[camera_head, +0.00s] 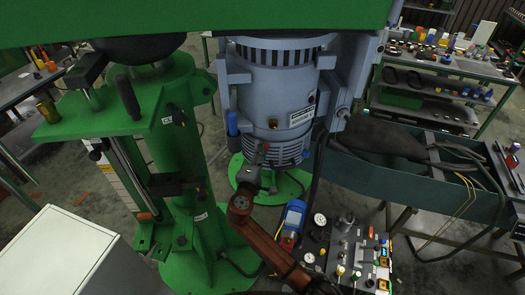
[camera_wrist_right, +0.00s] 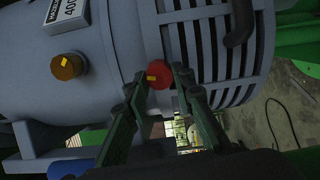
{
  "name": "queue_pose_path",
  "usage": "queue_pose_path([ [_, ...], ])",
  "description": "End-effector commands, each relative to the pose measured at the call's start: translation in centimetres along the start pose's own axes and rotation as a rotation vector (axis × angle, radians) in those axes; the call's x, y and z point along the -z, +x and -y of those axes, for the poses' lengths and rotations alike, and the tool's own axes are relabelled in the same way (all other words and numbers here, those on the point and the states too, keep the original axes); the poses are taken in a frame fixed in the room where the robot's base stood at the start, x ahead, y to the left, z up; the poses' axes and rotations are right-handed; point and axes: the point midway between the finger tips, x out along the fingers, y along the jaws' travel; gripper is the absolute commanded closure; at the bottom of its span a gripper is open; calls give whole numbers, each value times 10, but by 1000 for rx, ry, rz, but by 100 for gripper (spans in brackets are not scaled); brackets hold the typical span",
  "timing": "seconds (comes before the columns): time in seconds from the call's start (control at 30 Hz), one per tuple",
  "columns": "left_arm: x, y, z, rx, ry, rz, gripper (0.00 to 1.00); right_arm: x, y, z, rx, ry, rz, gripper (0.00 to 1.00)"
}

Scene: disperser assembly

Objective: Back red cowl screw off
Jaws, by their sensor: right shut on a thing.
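The red cowl screw (camera_wrist_right: 159,74) sits on the side of the grey-blue motor (camera_head: 275,95), beside the slotted cowl (camera_wrist_right: 220,50). It has a yellow mark on its face. In the right wrist view my right gripper (camera_wrist_right: 160,82) has one dark green finger on each side of the screw and is shut on it. In the head view my right gripper (camera_head: 258,168) is at the motor's lower end, its arm coming from below. The screw is small there and partly hidden. My left gripper is not in view.
An amber knob (camera_wrist_right: 68,66) is on the motor housing. A green stand (camera_head: 180,150) rises to the left. A control panel (camera_head: 345,255) with gauges and a blue device (camera_head: 292,217) lie below right. A dark green bench (camera_head: 400,185) stands at right.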

Motion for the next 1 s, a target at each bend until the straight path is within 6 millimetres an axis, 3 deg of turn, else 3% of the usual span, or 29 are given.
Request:
queue_pose_path([
  [0.23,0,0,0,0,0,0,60,2,-1,-6,-10,3,-4,100],
  [0.27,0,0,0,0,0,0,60,2,-1,-6,-10,3,-4,75],
  [0.5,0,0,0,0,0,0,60,1,0,-4,-6,3,-2,59],
  [0.8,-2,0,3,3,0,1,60,0,-3,-1,-2,2,-1,59],
  [1.0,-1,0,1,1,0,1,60,1,-30,0,1,5,-3,59],
])
